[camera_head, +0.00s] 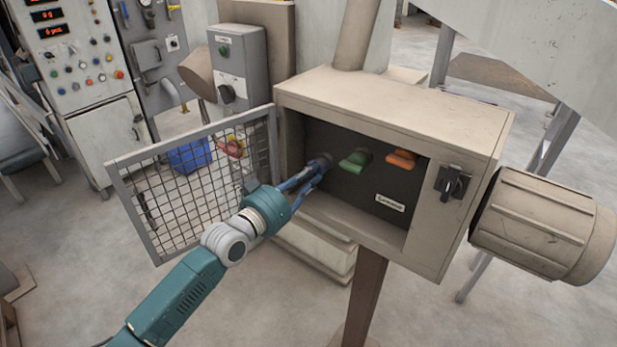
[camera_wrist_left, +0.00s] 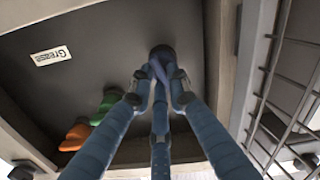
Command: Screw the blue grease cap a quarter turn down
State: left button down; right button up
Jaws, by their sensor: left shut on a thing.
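The grease box (camera_head: 420,115) is a beige cabinet with an open front and a dark back panel. My left gripper (camera_head: 316,168) reaches into its left side from the front. Its fingers are shut on the blue grease cap (camera_head: 326,158), which they largely cover. In the left wrist view, the fingers of my left gripper (camera_wrist_left: 162,82) close together around the blue cap (camera_wrist_left: 163,68) at a dark round fitting on the panel. A green cap (camera_head: 355,160) and an orange cap (camera_head: 401,159) sit to the right of it. My right gripper is not in view.
A mesh door (camera_head: 178,205) stands open at the left of the box, close beside my left arm. A black latch (camera_head: 453,184) is on the box's right front. A ribbed drum (camera_head: 545,225) stands at the right.

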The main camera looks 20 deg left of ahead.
pick_arm(q)
jog(key=shift+f+m, duration=0.1)
jog(key=shift+m, duration=1.8)
jog(key=c, duration=1.7)
grip_release()
jog(key=shift+o, duration=0.2)
jog(key=shift+s, duration=0.1)
jog(key=v, duration=1.2)
